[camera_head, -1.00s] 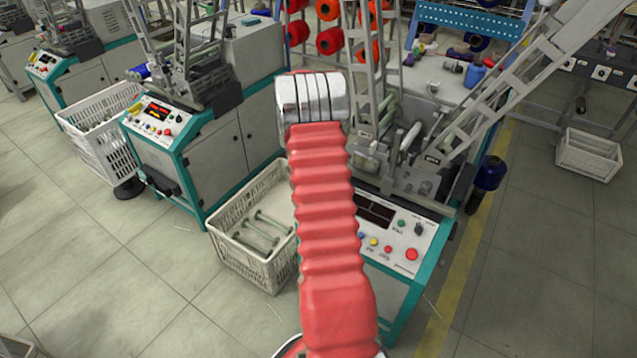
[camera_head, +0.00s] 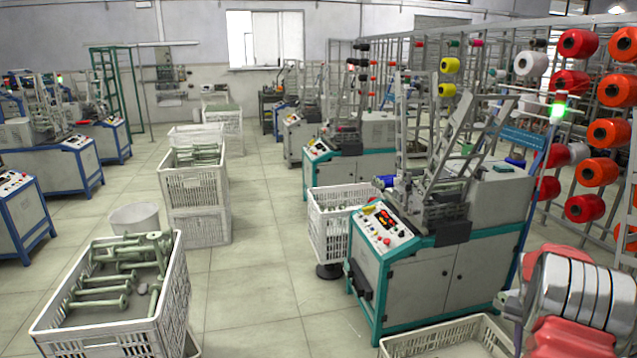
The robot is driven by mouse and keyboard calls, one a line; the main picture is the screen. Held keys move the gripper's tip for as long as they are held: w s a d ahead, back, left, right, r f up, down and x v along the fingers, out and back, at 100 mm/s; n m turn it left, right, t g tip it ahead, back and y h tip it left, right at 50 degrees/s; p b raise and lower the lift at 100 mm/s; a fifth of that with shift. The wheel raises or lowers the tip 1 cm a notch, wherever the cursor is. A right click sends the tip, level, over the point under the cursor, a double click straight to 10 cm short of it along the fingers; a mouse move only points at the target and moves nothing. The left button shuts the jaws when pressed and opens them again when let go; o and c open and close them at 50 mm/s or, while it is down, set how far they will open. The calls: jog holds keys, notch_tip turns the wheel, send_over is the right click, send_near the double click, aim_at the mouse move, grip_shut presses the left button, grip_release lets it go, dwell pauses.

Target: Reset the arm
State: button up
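My arm shows only in part, at the lower right corner: a silver ribbed joint (camera_head: 580,292) with red sleeve pieces above and below it. My gripper is outside the picture, so its fingers and anything in them are hidden. The arm overlaps the right end of the nearest teal-framed winding machine (camera_head: 412,292) in the picture. I cannot tell whether they touch.
A white crate of green bobbins (camera_head: 125,335) stands at the lower left. Stacked crates (camera_head: 195,190) and a grey bin (camera_head: 134,219) stand behind it. A rack of red and orange spools (camera_head: 609,133) lines the right. The tiled aisle (camera_head: 262,230) between is clear.

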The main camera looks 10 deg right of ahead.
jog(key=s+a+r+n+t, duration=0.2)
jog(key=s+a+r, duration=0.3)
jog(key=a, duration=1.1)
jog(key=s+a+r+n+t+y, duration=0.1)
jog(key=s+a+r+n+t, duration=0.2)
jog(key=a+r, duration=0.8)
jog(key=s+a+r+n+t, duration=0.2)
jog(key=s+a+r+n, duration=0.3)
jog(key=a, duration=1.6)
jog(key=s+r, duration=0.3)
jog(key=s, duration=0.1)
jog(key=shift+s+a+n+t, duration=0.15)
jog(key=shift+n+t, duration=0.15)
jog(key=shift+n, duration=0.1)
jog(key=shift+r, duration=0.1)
